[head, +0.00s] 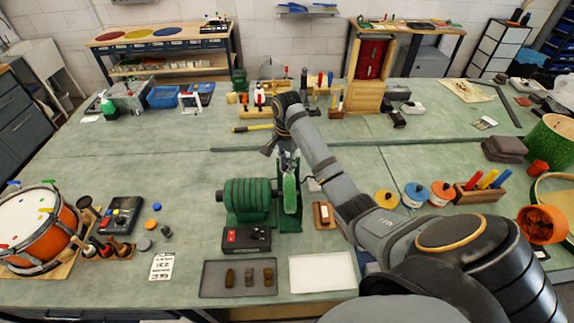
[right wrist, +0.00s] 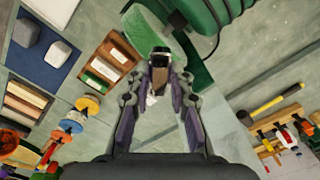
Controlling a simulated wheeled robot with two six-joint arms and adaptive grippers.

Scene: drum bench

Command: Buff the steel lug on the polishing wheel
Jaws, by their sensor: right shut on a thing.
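The green polishing machine (head: 250,200) stands at the middle of the bench, with a motor body and a green wheel housing (head: 291,192) on its right. My right gripper (head: 283,150) is above and just behind the housing, pointing down. In the right wrist view my right gripper (right wrist: 161,88) is shut on a small piece, dark at its tip and brownish grey below, which I take to be the steel lug (right wrist: 160,62). The lug overlaps the green housing (right wrist: 165,40) in that view; I cannot tell whether it touches the wheel. My left gripper is not in view.
A grey tray (head: 215,282) with three brownish pieces and a white tray (head: 322,273) lie in front of the machine. A black control box (head: 246,240) sits before the motor. A drum (head: 35,222) stands at the left.

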